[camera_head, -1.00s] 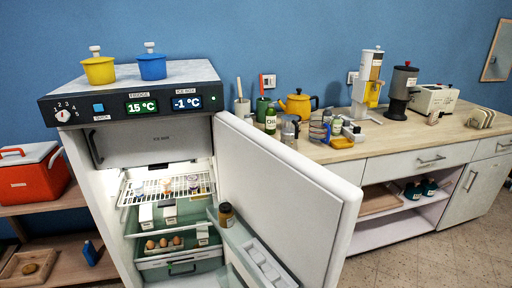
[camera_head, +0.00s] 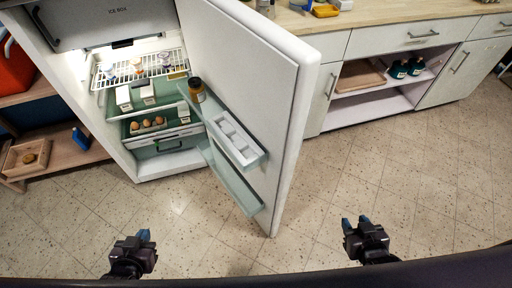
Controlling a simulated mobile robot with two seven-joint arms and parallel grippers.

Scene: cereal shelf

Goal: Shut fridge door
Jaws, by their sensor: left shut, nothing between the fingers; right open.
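The fridge door (camera_head: 258,85) stands wide open, hinged on the right side of the fridge and swung out toward me. Its inner side carries a door shelf with a brown jar (camera_head: 196,90) and a white egg tray (camera_head: 236,140). The fridge (camera_head: 155,170) is lit inside, with a wire shelf, eggs and a drawer. My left gripper (camera_head: 139,240) is low at the bottom left, shut and empty, apart from the fridge. My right gripper (camera_head: 354,223) is low at the bottom right, open and empty, to the right of the door and not touching it.
A counter (camera_head: 375,20) with white drawers and an open shelf stands to the right of the door. A wooden shelf (camera_head: 60,156) with an orange cooler (camera_head: 14,68) stands at the left. The tiled floor (camera_head: 400,170) in front is clear.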

